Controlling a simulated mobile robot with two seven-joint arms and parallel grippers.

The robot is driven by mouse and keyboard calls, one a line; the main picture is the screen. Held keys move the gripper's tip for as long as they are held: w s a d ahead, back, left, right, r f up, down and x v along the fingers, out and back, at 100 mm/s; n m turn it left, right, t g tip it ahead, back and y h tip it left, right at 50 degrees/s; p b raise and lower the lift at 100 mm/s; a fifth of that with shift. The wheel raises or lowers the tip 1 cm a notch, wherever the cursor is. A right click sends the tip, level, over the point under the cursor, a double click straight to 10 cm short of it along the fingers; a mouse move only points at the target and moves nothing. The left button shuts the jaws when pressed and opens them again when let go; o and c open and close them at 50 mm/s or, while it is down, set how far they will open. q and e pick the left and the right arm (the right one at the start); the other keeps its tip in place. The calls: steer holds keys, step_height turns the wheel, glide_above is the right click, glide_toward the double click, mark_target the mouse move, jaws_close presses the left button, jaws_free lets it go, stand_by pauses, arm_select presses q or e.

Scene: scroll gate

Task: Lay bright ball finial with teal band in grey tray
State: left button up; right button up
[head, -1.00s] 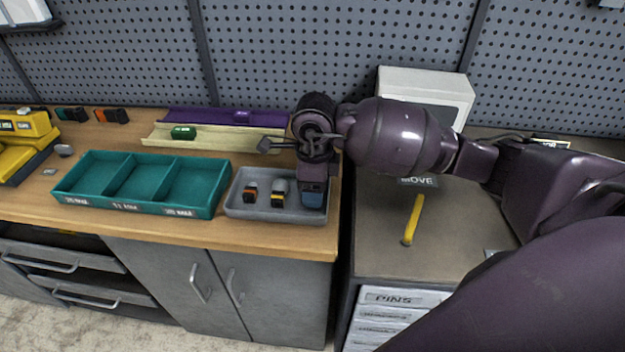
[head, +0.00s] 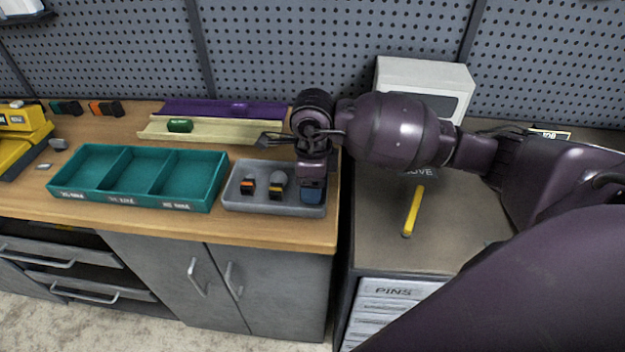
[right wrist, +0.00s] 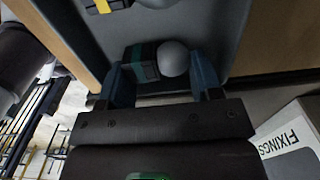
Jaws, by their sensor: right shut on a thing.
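The finial has a dark body with a teal band (right wrist: 140,63) and a bright grey ball (right wrist: 174,58). It lies crosswise between the two blue fingers of my right gripper (right wrist: 164,80), which is shut on it. In the head view my right gripper (head: 312,190) points down at the right end of the grey tray (head: 232,200) and hides the finial. The tray floor shows close behind the finial in the right wrist view; I cannot tell whether they touch. My left gripper is not in view.
Purple and cream rails (head: 215,132) lie behind. A yellow bar (head: 413,212) lies on the right cabinet.

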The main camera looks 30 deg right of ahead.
steer(key=shift+f, duration=0.15)
steer(key=o, duration=1.1)
steer(key=shift+o, duration=0.2)
steer(key=shift+r, duration=0.3)
step_height(320, 180, up, 9)
steer(key=shift+r+p, duration=0.2)
steer(key=shift+p, duration=0.15)
steer(key=shift+r, duration=0.4)
